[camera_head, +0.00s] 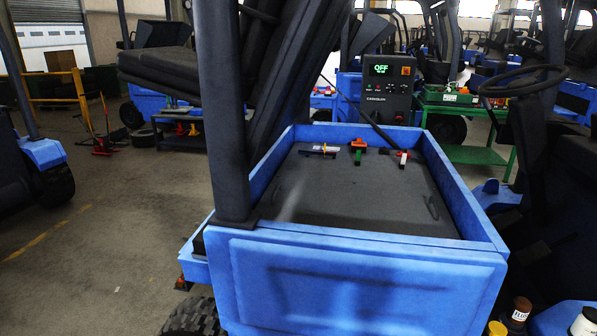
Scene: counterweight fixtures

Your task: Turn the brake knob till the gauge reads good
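A dark box with a lit green display (380,70) reading "OFF" stands behind the blue forklift bay; smaller green characters under the word are too small to read. It has a small orange-red part (405,71) at its upper right and small controls below the display. I cannot tell which part, if any, is the brake knob, and no dial with a "good" mark can be made out. Neither of my grippers shows in the head view.
The blue bay (350,285) has raised walls around a dark floor. On it lie a yellow-and-blue item (318,153), a green-and-orange item (358,150) and a red-and-white item (403,158). A dark post (228,120) rises at left; a steering wheel (522,80) is at right.

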